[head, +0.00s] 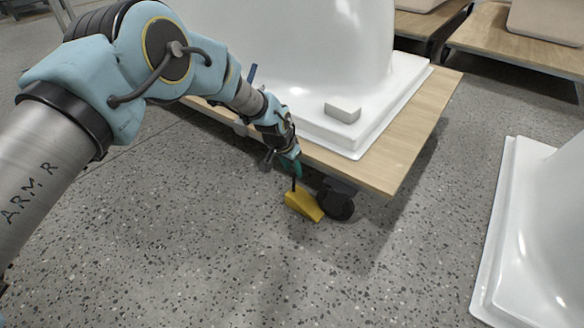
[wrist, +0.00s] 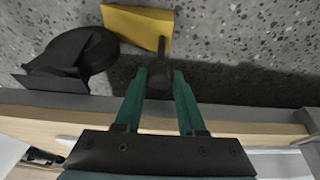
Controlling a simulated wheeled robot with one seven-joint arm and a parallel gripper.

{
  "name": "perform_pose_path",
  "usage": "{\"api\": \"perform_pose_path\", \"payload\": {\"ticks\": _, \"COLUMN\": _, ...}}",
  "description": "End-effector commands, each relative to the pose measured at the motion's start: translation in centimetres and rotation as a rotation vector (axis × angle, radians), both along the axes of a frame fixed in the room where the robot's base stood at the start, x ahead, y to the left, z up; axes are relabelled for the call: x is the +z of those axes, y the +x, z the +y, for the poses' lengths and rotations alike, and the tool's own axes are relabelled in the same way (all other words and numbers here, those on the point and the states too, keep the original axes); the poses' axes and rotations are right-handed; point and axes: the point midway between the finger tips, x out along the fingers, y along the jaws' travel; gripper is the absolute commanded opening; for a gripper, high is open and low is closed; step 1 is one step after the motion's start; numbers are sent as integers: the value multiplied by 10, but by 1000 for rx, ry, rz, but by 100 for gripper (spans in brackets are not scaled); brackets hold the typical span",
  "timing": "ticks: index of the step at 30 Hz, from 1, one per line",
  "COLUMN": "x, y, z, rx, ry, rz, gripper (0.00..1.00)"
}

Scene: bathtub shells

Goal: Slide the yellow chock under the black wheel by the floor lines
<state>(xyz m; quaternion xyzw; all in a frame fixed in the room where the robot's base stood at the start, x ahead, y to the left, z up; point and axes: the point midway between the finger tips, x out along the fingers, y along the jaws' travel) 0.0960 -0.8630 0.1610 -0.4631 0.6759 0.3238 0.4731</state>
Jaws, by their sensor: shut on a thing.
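The yellow chock (head: 303,205) is on or just above the speckled floor, beside the black wheel (head: 338,200) under the near corner of a wooden platform. My gripper (head: 294,172) reaches down at the platform's edge. Its green fingers (wrist: 161,82) are shut on the chock's black upright handle (wrist: 161,58). The fingers partly hide the handle's end.
Another white shell (head: 530,230) stands at right. More platforms (head: 520,50) are behind. The foreground floor is clear.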

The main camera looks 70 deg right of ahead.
Motion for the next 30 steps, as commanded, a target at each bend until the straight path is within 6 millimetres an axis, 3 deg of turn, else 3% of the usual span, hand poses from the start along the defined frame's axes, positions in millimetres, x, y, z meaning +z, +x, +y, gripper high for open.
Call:
{"api": "perform_pose_path", "payload": {"ticks": 13, "x": -3, "y": -1, "z": 0, "rx": 0, "ry": -1, "rz": 1, "gripper": 0}}
{"api": "perform_pose_path", "payload": {"ticks": 14, "x": -3, "y": -1, "z": 0, "rx": 0, "ry": -1, "rz": 1, "gripper": 41}}
{"api": "perform_pose_path", "payload": {"ticks": 15, "x": -3, "y": -1, "z": 0, "rx": 0, "ry": -1, "rz": 1, "gripper": 46}}
{"api": "perform_pose_path", "payload": {"ticks": 23, "x": -3, "y": 0, "z": 0, "rx": 0, "ry": 0, "rz": 1, "gripper": 74}}
{"api": "perform_pose_path", "payload": {"ticks": 30, "x": -3, "y": 0, "z": 0, "rx": 0, "ry": 1, "rz": 1, "gripper": 74}}
